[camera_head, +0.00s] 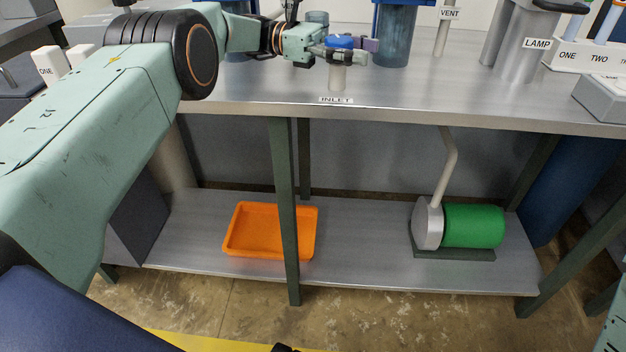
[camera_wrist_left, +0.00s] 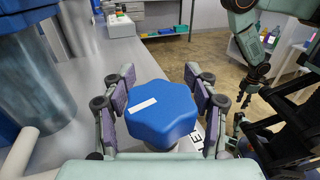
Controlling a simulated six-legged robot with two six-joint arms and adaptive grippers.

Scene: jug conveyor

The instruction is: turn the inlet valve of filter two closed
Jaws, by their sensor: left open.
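The inlet valve has a blue lobed knob (camera_head: 341,42) on a short pale stem (camera_head: 338,79), behind the INLET label (camera_head: 336,100) at the bench's front edge. In the left wrist view the knob (camera_wrist_left: 160,112) is large and central, with a white stripe slanting across its top. My left gripper (camera_head: 347,50) is at the knob, its open fingers on either side of it. In the wrist view the finger pads (camera_wrist_left: 118,100) stand left and right of the knob; small gaps seem to show, but contact is unclear.
Blue-topped filter housings (camera_head: 397,38) stand behind the valve, one partly hidden by my left arm. The lower shelf holds an orange tray (camera_head: 240,250) and a green pump (camera_head: 473,226).

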